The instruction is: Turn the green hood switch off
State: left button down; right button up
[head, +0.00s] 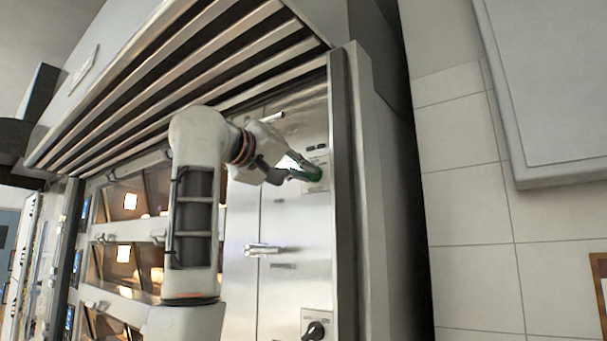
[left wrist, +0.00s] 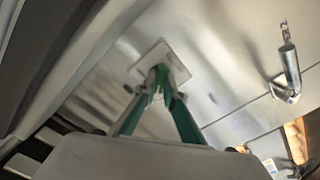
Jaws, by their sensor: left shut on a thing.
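The green hood switch (head: 313,174) is a small green knob on a light plate, high on the steel panel right of the ovens. My left gripper (head: 300,170) reaches it from the left, with its fingertips at the knob. In the left wrist view the green knob (left wrist: 160,72) sits between the two fingertips (left wrist: 156,90), in front of its square plate (left wrist: 161,62). The fingers are closed on it and cover part of it. Its exact turn angle cannot be read. My right gripper is not in view.
A black knob (head: 315,329) sits lower on the same panel. A door handle (head: 262,250) sticks out left of it and below my gripper. The slatted hood (head: 190,70) hangs above. Lit deck ovens (head: 125,205) stand at left, a tiled wall (head: 465,215) at right.

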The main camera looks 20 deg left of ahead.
pick_arm(q)
jog(key=shift+r+n, duration=0.1)
jog(key=shift+n, duration=0.6)
jog(key=c, duration=2.1)
grip_release()
jog(key=shift+c, duration=0.2)
jog(key=shift+s, duration=0.1)
jog(key=v, duration=1.2)
